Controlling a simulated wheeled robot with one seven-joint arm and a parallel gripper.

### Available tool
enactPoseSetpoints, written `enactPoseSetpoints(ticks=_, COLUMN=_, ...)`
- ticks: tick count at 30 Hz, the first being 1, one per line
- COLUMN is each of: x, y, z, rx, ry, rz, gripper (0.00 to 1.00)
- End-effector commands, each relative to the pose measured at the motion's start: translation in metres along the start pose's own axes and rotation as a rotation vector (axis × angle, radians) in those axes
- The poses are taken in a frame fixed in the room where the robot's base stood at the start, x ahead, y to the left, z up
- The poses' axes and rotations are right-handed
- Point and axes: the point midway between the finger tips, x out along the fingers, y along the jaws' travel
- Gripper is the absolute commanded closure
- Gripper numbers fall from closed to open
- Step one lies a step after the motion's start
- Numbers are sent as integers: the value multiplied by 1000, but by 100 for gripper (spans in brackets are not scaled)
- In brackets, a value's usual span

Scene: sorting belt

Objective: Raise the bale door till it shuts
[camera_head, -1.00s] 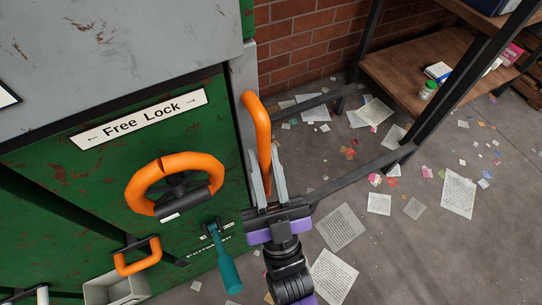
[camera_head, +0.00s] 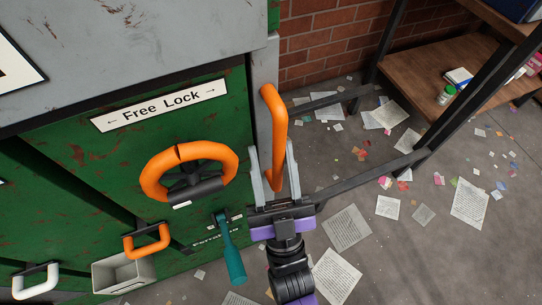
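The bale door is not clear to tell apart; a green, rust-flecked panel (camera_head: 85,165) with a "Free Lock" plate (camera_head: 158,106) fills the left side. It carries an orange handwheel (camera_head: 188,172) and a teal lever (camera_head: 229,248). A tall orange handle (camera_head: 273,112) stands upright on the grey frame at the panel's right edge. My gripper (camera_head: 272,172) points up the picture, its two grey fingers apart on either side of the lower part of this handle. I cannot tell whether the fingers touch it.
A smaller orange handle (camera_head: 147,241), a white handle (camera_head: 36,281) and an open grey bin (camera_head: 124,273) are at lower left. A wooden shelf (camera_head: 428,75) with dark metal legs stands at upper right. Loose papers (camera_head: 346,228) lie on the grey floor.

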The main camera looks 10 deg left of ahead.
Motion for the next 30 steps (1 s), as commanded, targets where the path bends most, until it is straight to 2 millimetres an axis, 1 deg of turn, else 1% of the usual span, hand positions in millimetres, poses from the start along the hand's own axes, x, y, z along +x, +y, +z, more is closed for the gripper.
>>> enactPoseSetpoints(ticks=2, x=0, y=0, z=0, rx=0, ry=0, rz=1, gripper=60)
enactPoseSetpoints(ticks=5, x=-6, y=0, z=0, rx=0, ry=-1, rz=1, gripper=60)
enactPoseSetpoints(ticks=8, x=-20, y=0, z=1, rx=1, ry=-3, rz=2, gripper=60)
enactPoseSetpoints(ticks=15, x=-59, y=0, z=1, rx=0, ry=-3, rz=1, gripper=60)
enactPoseSetpoints(ticks=18, x=-70, y=0, z=1, rx=0, ry=-2, rz=0, gripper=60)
enactPoseSetpoints(ticks=22, x=-78, y=-1, z=0, rx=1, ry=-2, rz=-1, gripper=60)
enactPoseSetpoints(ticks=30, x=-78, y=-1, z=0, rx=1, ry=0, rz=-1, gripper=60)
